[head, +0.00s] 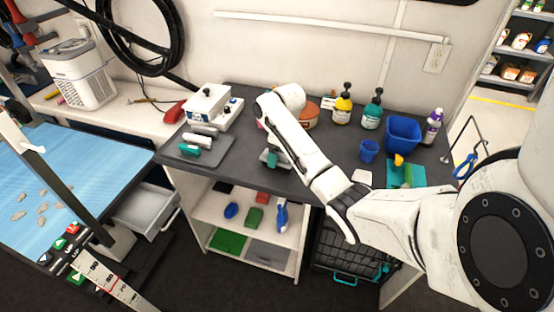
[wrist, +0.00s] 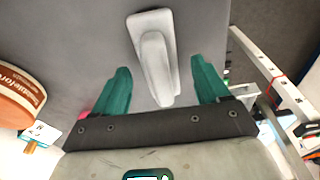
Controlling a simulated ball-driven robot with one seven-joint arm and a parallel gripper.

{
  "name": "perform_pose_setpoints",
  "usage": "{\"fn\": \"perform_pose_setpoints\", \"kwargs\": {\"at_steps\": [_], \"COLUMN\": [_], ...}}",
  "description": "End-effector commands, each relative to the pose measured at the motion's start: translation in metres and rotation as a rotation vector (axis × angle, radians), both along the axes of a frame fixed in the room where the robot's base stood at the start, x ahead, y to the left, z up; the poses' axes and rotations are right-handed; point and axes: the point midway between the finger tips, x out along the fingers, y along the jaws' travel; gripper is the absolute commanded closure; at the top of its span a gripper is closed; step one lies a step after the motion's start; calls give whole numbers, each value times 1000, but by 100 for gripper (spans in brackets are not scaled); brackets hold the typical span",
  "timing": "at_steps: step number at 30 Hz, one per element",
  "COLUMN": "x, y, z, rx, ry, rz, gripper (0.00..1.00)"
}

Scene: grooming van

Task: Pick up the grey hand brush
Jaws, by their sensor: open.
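The grey hand brush (wrist: 153,58) lies on the dark grey counter, its long rounded handle pointing toward my gripper in the wrist view. My gripper (wrist: 161,88) is open, with one teal finger on each side of the handle and a gap on both sides. The fingers are not closed on it. In the head view my gripper (head: 272,157) is low over the middle of the counter, partly behind my forearm. The brush is hard to make out there.
An orange-labelled tub (wrist: 20,92) is left of my gripper in the wrist view. The counter also holds a grey mat (head: 218,151) with tools, a white device (head: 208,106), pump bottles (head: 372,112), a blue bin (head: 402,134) and a blue cup (head: 369,151).

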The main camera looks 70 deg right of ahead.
Motion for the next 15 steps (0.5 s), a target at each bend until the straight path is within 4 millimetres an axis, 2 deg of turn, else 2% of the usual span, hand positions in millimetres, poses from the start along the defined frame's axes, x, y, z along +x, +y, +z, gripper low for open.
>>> {"fn": "perform_pose_setpoints", "kwargs": {"at_steps": [3, 10, 15], "x": [1, 1, 1], "y": [0, 0, 0], "z": [-8, -9, -9], "rx": [0, -1, -1], "ry": [1, 0, 0], "rz": [1, 1, 1], "gripper": [26, 26, 42]}}
